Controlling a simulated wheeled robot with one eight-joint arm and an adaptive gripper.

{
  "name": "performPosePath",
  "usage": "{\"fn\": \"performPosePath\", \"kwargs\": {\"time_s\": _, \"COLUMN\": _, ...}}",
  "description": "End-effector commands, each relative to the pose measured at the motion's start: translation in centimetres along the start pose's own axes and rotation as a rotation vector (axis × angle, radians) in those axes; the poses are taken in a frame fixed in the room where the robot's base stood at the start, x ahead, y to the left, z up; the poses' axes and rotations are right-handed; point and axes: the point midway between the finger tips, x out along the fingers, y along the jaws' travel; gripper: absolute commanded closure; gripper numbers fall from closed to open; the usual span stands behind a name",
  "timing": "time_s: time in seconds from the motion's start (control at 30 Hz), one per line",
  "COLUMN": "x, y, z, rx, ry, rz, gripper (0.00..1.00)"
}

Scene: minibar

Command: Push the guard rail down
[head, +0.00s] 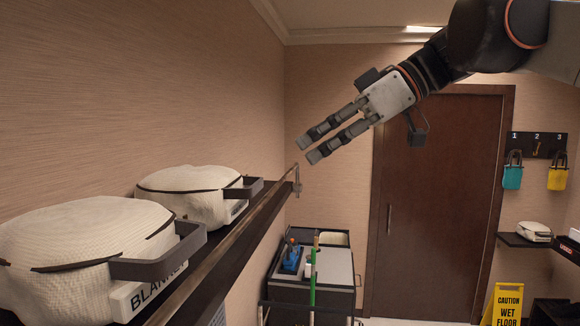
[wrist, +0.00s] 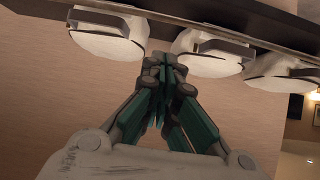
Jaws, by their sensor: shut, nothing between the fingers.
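A long thin brown rail (head: 262,202), which looks like the guard rail, runs along the front edge of the dark wall shelf (head: 225,262) in the head view. A small grey bracket (head: 298,187) stands at its far end. My gripper (head: 310,149) is above and slightly right of that end, apart from it, with its fingers pointing down and left. It is shut and empty. In the wrist view, the closed fingertips (wrist: 163,64) show in front of the wall, and the shelf edge (wrist: 235,12) runs across the top.
White folded blankets (head: 85,240) with grey U-shaped bars sit on the shelf; one shows a "BLANKET" label. Below stands a dark cart (head: 330,270) with bottles and a green pole. A brown door (head: 440,200) and a yellow wet-floor sign (head: 507,302) are behind. Air around my gripper is clear.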

Motion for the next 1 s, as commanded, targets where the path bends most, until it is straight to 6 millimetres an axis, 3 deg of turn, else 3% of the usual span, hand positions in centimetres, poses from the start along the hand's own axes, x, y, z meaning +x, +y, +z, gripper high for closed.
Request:
{"fn": "performPosePath", "kwargs": {"time_s": 0.13, "x": -0.6, "y": 0.1, "z": -1.2, "rx": -0.023, "ry": 0.014, "rz": -0.01, "gripper": 1.0}}
{"fn": "performPosePath", "kwargs": {"time_s": 0.57, "x": -0.2, "y": 0.1, "z": -1.2, "rx": -0.025, "ry": 0.015, "rz": -0.011, "gripper": 1.0}}
{"fn": "performPosePath", "kwargs": {"time_s": 0.77, "x": 2.1, "y": 0.0, "z": -1.4, "rx": -0.026, "ry": 0.015, "rz": -0.013, "gripper": 1.0}}
{"fn": "performPosePath", "kwargs": {"time_s": 1.0, "x": 6.9, "y": -0.1, "z": -1.5, "rx": -0.027, "ry": 0.015, "rz": -0.014, "gripper": 1.0}}
